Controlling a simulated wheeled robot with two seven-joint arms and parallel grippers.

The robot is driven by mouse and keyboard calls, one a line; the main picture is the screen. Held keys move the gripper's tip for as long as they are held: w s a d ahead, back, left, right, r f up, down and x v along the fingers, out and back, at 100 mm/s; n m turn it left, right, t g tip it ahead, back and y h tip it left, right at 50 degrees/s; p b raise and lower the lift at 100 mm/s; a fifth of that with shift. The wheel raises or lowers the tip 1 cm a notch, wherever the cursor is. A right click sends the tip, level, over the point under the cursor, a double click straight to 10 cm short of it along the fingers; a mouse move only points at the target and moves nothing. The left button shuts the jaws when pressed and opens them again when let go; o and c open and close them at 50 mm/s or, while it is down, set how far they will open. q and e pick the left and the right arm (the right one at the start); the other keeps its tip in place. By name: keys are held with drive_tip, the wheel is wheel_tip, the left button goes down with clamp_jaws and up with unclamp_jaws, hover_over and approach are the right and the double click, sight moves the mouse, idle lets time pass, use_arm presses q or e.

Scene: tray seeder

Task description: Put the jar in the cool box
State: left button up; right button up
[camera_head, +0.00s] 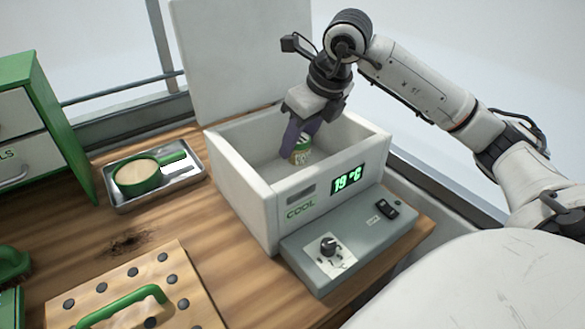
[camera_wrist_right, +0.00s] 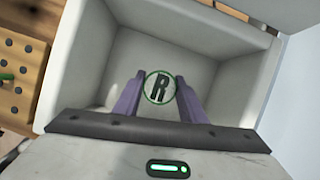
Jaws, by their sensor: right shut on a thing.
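The cool box (camera_head: 240,185) stands open on the bench, its lid (camera_head: 230,60) raised at the back. Its front shows "COOL" and a green 19 °C display. The jar (camera_head: 302,152), with a green and tan label, is inside the box's walls. My right gripper (camera_head: 298,138) reaches down into the box and its purple fingers are shut on the jar. In the right wrist view the jar's round lid (camera_wrist_right: 160,86) with a green ring and a letter R sits between the fingertips, above the pale box interior. I cannot tell whether the jar touches the floor. My left gripper is not in view.
A grey control panel (camera_head: 365,232) with a knob and a switch adjoins the box front. A wooden board (camera_head: 190,290) with a green handle lies in front. A green cabinet (camera_head: 60,120) stands left.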

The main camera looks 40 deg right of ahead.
sight(298, 162)
drive_tip(key=shift+f, duration=3.1)
drive_tip(key=shift+f, duration=0.15)
drive_tip(key=o, duration=1.1)
drive_tip(key=shift+r, duration=0.35)
drive_tip(key=v, duration=1.1)
drive_tip(key=shift+s+r, duration=0.15)
drive_tip(key=shift+r, duration=0.15)
